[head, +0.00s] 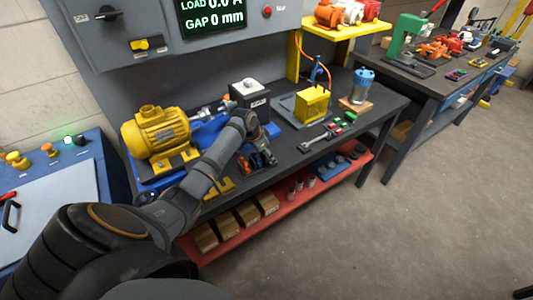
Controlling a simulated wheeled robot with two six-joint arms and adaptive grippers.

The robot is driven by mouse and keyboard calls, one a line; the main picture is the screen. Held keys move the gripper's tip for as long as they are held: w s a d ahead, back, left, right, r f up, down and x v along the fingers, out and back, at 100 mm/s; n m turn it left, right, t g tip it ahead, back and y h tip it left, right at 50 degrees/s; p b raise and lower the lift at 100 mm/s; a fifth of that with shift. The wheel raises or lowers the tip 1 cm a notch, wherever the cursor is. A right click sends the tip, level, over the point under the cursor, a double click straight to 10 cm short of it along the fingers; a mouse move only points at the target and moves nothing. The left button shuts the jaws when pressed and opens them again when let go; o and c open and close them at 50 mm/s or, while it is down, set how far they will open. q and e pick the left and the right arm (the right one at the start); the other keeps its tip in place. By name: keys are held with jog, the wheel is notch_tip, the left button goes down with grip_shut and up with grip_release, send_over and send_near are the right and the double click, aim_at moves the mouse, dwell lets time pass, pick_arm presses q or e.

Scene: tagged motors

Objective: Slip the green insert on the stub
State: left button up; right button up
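My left arm reaches in from the lower left over the dark bench (385,107). Its gripper (262,160) is at the bench's front edge, to the right of the yellow motor (158,134). The fingers are small and dark, and I cannot tell whether they are open or shut. A metal shaft and coupling (210,111) stick out of the motor to the right, toward a grey box; I cannot tell whether this is the stub. Small green pieces (351,117) lie on the bench right of the gripper; one may be the insert. My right gripper is not in view.
A yellow block (312,103) on a grey plate and a blue cylinder (362,87) on a wooden base stand at the back right. Below is a red shelf (290,205) with boxes. Floor at right is clear.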

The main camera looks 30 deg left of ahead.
pick_arm(q)
jog(key=o, duration=1.1)
jog(key=shift+o, duration=0.2)
jog(key=shift+f+b, duration=0.2)
jog(key=shift+b, duration=0.2)
jog(key=shift+s+a+r+b, duration=0.1)
jog(key=shift+a+r+b, duration=0.05)
jog(key=shift+r+b, duration=0.2)
jog(key=b+v, duration=0.1)
jog(key=v, duration=0.9)
